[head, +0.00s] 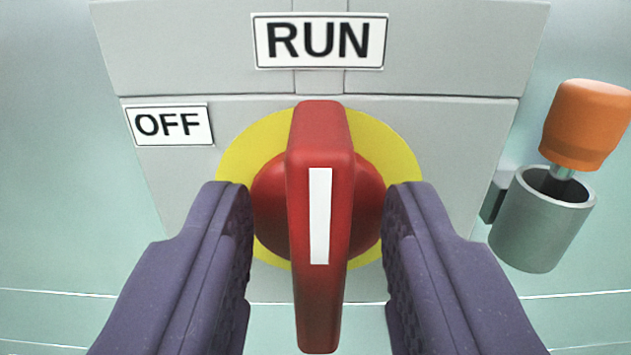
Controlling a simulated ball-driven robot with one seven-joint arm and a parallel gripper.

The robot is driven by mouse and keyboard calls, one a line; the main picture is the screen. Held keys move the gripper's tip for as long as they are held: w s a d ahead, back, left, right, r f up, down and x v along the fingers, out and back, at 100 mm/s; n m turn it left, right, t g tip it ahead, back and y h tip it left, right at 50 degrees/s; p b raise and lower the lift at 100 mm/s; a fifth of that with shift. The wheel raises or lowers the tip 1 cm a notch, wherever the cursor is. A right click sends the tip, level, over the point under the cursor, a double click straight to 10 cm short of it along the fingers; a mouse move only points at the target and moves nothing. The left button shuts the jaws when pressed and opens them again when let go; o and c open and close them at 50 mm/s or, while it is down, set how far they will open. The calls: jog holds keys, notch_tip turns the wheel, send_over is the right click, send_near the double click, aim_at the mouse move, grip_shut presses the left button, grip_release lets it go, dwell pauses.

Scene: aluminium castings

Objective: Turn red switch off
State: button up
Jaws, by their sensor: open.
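The red switch (320,225) is a rotary handle with a white stripe, standing upright on a yellow disc (240,150) in the middle of the head view. Its top end points toward the RUN label (320,41). The OFF label (169,125) is up and to the left of the handle. My gripper (318,240) is open, with one purple finger on each side of the handle. A gap shows between each finger and the handle's narrow grip. The fingers hide the lower sides of the disc.
The switch is mounted on a grey box (440,120) against a pale green surface (50,220). At the right, a grey cylindrical holder (540,225) holds a tool with an orange handle (587,122), close to the right finger's side. The left side is clear.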

jog(key=shift+c, duration=0.2)
jog(key=shift+r, duration=0.1)
grip_shut()
jog(key=shift+r+p, duration=0.1)
jog(key=shift+p, duration=0.2)
jog(key=n+p, duration=0.2)
jog(key=n, duration=0.1)
jog(key=shift+a+r, duration=0.1)
jog(key=n+p, duration=0.1)
jog(key=n, duration=0.1)
jog(key=n+p, duration=0.1)
jog(key=n, duration=0.2)
jog(key=shift+w+a+n+p, duration=0.1)
jog(key=shift+a+n+p, duration=0.1)
jog(key=shift+n+p, duration=0.1)
jog(key=n, duration=0.3)
jog(key=n+p, duration=0.1)
jog(key=n, duration=0.2)
jog(key=f+n+p, duration=0.1)
jog(key=n, duration=0.2)
jog(key=shift+a, duration=0.2)
